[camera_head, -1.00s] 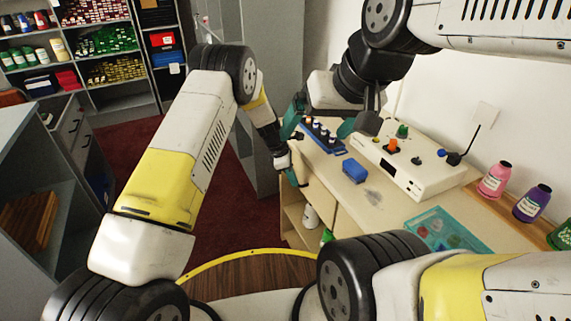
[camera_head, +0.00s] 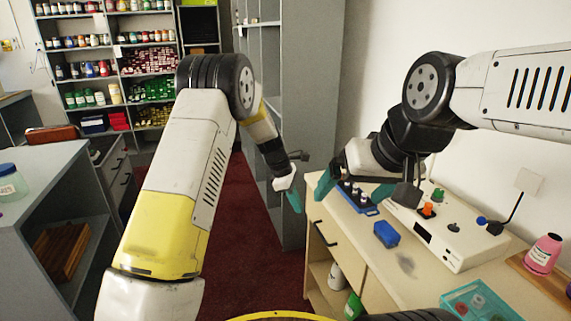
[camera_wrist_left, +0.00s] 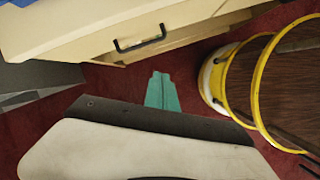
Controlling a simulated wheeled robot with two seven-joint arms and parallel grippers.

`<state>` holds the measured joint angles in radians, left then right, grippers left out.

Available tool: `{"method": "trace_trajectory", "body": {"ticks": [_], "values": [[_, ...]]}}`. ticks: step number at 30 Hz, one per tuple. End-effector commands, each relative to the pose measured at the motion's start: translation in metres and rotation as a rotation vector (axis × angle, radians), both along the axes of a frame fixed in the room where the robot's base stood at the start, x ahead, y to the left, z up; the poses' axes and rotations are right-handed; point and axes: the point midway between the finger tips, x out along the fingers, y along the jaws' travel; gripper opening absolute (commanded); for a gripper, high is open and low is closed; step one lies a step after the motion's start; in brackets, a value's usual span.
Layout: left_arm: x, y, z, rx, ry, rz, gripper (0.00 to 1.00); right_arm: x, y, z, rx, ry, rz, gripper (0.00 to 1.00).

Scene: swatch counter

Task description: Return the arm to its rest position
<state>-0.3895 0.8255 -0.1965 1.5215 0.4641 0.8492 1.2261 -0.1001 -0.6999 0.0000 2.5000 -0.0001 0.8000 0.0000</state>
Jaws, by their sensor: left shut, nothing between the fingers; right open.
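My left gripper (camera_head: 294,201) hangs above the dark red floor, just left of the wooden counter (camera_head: 350,250) in the head view. Its teal fingers are together and empty. They also show shut in the left wrist view (camera_wrist_left: 162,92), over the floor, with the counter's drawer front beyond them. My right gripper (camera_head: 354,188) is above the counter's far left part, its teal fingers spread apart with nothing seen held. It partly hides the blue rack of small bottles (camera_head: 362,200) behind it.
A teal tray (camera_head: 480,302) and pink spool (camera_head: 543,254) are nearer right. A grey cabinet (camera_head: 308,120) stands behind my left gripper. Red floor (camera_head: 235,260) is open between the furniture.

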Motion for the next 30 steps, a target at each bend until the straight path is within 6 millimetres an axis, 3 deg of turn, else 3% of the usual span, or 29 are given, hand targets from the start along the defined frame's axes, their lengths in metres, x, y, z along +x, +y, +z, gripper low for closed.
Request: {"method": "trace_trajectory", "body": {"ticks": [1, 6, 11, 15, 22, 30], "values": [[-0.002, 0.010, 0.026, -0.010, -0.039, -0.030, 0.00, 0.000, 0.000, 0.000, 0.000, 0.000, 0.000, 0.94], [-0.030, 0.053, 0.106, -0.018, -0.186, -0.200, 0.00, 0.000, 0.000, 0.000, 0.000, 0.000, 0.000, 0.94], [-0.069, 0.091, 0.168, 0.001, -0.332, -0.371, 0.00, 0.000, 0.000, 0.000, 0.000, 0.000, 0.000, 0.94], [-0.112, 0.123, 0.210, 0.041, -0.458, -0.524, 0.00, 0.000, 0.000, 0.000, 0.000, 0.000, 0.000, 0.94], [-0.191, 0.167, 0.253, 0.158, -0.650, -0.780, 0.00, 0.000, 0.000, 0.000, 0.000, 0.000, 0.000, 0.94], [-0.277, 0.205, 0.262, 0.353, -0.809, -1.063, 0.00, 0.000, 0.000, 0.000, 0.000, 0.000, 0.000, 0.94]]}}
